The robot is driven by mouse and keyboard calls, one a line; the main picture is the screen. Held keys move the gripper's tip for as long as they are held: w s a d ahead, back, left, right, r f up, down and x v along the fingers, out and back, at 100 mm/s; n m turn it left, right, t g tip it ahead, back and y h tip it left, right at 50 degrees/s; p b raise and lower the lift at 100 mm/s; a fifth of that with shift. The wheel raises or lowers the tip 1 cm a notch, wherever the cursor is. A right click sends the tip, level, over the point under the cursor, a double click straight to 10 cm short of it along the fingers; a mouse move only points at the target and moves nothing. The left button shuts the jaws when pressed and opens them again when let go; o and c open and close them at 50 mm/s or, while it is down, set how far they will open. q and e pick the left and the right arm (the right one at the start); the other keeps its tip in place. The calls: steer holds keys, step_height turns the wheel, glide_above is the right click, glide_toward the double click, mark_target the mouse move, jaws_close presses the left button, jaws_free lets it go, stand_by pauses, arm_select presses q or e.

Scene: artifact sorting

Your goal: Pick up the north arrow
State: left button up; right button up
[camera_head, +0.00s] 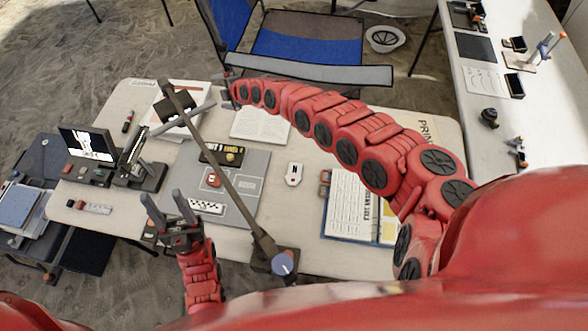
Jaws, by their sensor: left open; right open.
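The north arrow (293,174) is a small white marker with a black N, lying on the pale table (300,255) just right of the grey mat. Nothing touches it. My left gripper (164,200) is open and empty over the front left of the table, left of the marker. My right arm comes in from the right and reaches across the table's back. My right gripper (227,84) is at its far end, near the table's back edge, open, small and hard to make out. It is well behind and left of the marker.
A lamp-like stand (222,170) slants across the grey mat (255,185), left of the marker. A ring binder (352,212) lies right of it and papers (262,124) behind it. A blue chair (305,45) stands behind the table. Table around the marker is clear.

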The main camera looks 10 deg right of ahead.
steer(key=s+d+f+n+g+h+p, duration=0.1)
steer(key=s+d+f+n+g, duration=0.15)
steer(key=s, duration=0.25)
steer(key=s+d+f+n+g+h, duration=0.2)
steer(key=s+d+n+g, duration=0.1)
steer(key=s+d+n, duration=0.15)
steer(key=n+g+h+b, duration=0.2)
steer(key=g+h+b, duration=0.15)
steer(key=b, duration=0.35)
glide_above(294, 176)
step_height(294, 176, down, 13)
steer(key=shift+d+r, duration=0.1)
steer(key=shift+d, duration=0.05)
steer(key=shift+s+f+b, duration=0.15)
steer(key=shift+f+b, duration=0.35)
steer(key=shift+f, duration=0.2)
steer(key=f, duration=0.2)
steer(key=f+p, duration=0.1)
steer(key=f, duration=0.1)
steer(key=shift+a, duration=0.35)
steer(key=shift+d+f, duration=0.15)
steer(key=shift+f, duration=0.25)
steer(key=c, duration=1.3)
